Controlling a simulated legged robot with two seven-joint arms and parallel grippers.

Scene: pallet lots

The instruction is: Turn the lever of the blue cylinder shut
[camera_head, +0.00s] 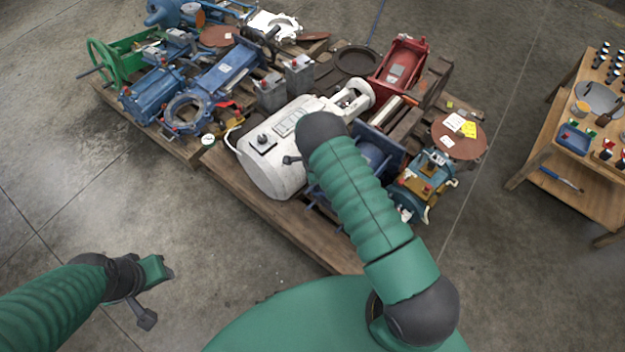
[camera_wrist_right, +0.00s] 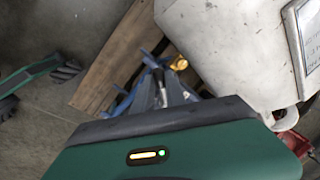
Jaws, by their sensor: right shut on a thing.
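The blue cylinder (camera_head: 370,154) lies on the front pallet, partly hidden behind my right arm, between the white machine and the blue pump. Its blue frame also shows in the right wrist view (camera_wrist_right: 147,62), beside the white housing. A grey metal lever (camera_wrist_right: 160,88) rises there just past the edge of my right gripper's green body. My right gripper (camera_head: 291,159) is mostly hidden by its own arm, low against the white machine's front edge. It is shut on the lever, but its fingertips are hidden. My left gripper (camera_head: 158,294) is open and empty above the floor at lower left.
A white machine (camera_head: 272,165) stands close left of the cylinder. A blue pump with a rusty disc (camera_head: 459,139) stands right, a red frame (camera_head: 402,65) behind. Other machinery fills the back pallet. A wooden table (camera_head: 530,150) is far right. Floor in front of the pallets is clear.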

